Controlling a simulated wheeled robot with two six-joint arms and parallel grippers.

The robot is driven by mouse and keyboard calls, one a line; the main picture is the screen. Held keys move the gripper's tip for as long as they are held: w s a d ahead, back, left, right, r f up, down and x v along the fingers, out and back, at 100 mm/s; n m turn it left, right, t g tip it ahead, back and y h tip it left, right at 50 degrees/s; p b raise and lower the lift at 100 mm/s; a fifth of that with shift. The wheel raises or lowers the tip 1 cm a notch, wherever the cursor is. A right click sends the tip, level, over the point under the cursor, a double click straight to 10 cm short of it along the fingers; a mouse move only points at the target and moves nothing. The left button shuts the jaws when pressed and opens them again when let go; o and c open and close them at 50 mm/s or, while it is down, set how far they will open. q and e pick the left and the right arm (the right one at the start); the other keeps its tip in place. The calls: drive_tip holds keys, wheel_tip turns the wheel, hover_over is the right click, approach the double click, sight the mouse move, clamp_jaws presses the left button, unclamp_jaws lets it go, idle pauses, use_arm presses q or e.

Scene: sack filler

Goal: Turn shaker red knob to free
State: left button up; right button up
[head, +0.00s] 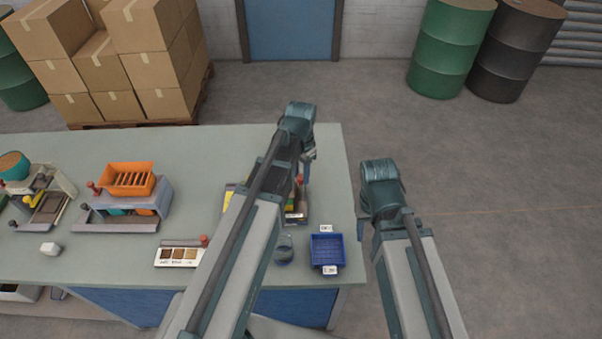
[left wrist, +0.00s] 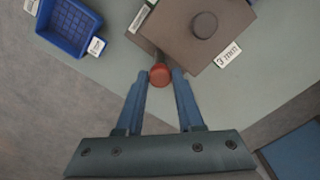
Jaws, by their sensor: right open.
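A round red knob (left wrist: 160,75) shows in the left wrist view at the edge of a grey-brown plate (left wrist: 185,45). The plate has a dark round knob on top and a "3 mm" label. In the head view my left gripper (head: 306,168) is over a device (head: 298,212) at the table's right part, mostly hidden by my arm. My right gripper (head: 363,232) is beside the table's right edge, mostly hidden, and holds nothing visible.
A blue crate (head: 313,250) and a clear round vessel (head: 284,251) stand near the device. A small sample tray (head: 178,257) lies between. Floor right of the table is clear.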

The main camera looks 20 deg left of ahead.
sight(301, 176)
use_arm(q)
drive_tip(key=o, duration=0.3)
drive_tip(key=shift+o, duration=0.2)
wheel_tip(301, 176, up, 14)
drive_tip(key=p, duration=1.3)
drive_tip(key=shift+p, duration=0.4)
drive_tip(key=shift+f, duration=0.15)
drive_tip(key=s+d+f+n+b, duration=0.1)
drive_tip(key=s+d+f+b, duration=0.4)
drive_tip(key=s+f+b, duration=0.2)
drive_tip(key=s+d+f+n+y+b, duration=0.1)
drive_tip(key=s+d+f+b, duration=0.4)
drive_tip(key=f+b, duration=0.5)
drive_tip(key=shift+s+f+b, duration=0.2)
drive_tip(key=shift+s+b, duration=0.15)
drive_tip(key=shift+s, duration=0.9)
